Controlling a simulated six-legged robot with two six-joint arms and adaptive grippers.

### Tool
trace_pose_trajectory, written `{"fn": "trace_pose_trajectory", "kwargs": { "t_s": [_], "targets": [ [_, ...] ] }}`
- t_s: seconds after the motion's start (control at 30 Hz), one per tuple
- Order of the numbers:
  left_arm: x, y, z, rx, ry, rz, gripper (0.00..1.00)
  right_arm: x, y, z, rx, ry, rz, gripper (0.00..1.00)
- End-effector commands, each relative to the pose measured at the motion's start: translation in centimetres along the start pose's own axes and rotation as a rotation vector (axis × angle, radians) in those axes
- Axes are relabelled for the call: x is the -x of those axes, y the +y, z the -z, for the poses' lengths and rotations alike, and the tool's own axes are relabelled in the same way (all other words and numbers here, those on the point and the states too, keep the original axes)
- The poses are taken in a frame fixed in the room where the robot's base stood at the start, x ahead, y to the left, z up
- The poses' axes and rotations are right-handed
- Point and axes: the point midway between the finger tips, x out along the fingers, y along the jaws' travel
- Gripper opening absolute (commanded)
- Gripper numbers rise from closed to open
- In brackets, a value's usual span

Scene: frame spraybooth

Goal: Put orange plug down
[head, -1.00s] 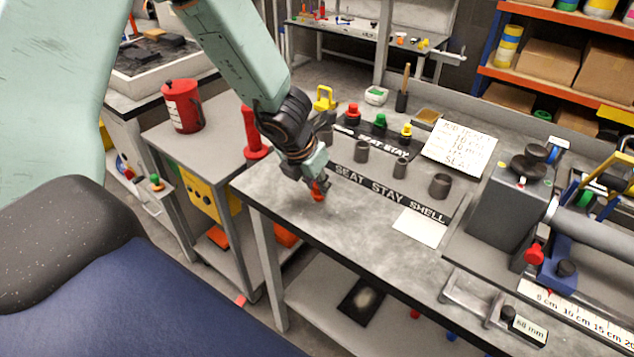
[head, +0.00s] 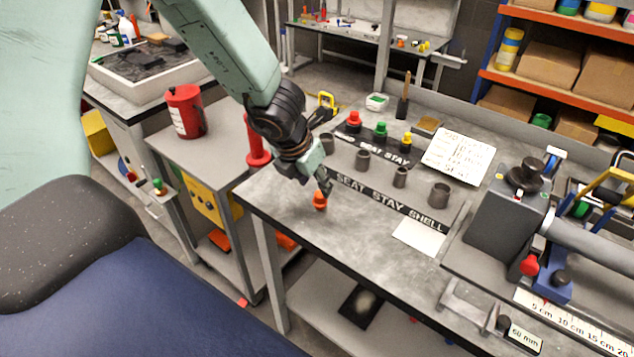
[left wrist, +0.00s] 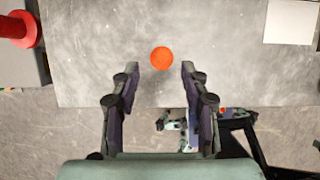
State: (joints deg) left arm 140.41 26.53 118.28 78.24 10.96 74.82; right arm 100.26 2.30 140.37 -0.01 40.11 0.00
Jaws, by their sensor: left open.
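The orange plug (head: 320,201) stands upright on the grey tabletop (head: 345,230), near the table's left end. In the left wrist view the plug (left wrist: 161,57) shows as a round orange top on bare grey surface, beyond the fingertips and between their lines. My left gripper (head: 326,186) is just above and beside the plug in the head view. Its two fingers (left wrist: 157,68) are spread apart with nothing between them. My right gripper is not seen in the head view.
Several grey tube sockets (head: 439,194) stand behind a "SEAT STAY SHELL" label strip (head: 392,203). Red, green and yellow plugs (head: 380,131) stand in a row farther back. A white card (head: 420,236) lies to the right. A red cylinder (head: 256,142) stands at the left.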

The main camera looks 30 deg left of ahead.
Motion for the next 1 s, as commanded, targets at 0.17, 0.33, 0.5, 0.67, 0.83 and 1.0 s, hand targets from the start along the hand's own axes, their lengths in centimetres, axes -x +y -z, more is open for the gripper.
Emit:
{"fn": "trace_pose_trajectory", "kwargs": {
  "t_s": [0.17,0.33,0.5,0.67,0.83,1.0],
  "targets": [
    [3.8,0.0,-0.2,0.003,-0.001,0.002,0.45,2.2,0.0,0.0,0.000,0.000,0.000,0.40],
    [6.3,0.0,-0.1,0.003,-0.001,0.002,0.45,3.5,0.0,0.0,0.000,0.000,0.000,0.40],
    [7.6,0.0,-0.1,0.002,0.000,0.001,0.45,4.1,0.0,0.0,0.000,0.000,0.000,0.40],
    [7.9,0.0,0.0,-0.002,0.001,0.000,0.45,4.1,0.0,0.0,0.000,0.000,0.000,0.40],
    [6.1,0.1,2.8,-0.214,0.070,-0.041,0.45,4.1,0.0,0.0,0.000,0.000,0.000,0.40],
    [2.4,0.2,9.9,-0.880,0.250,-0.076,0.45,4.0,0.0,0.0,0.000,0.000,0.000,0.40]
  ]
}}
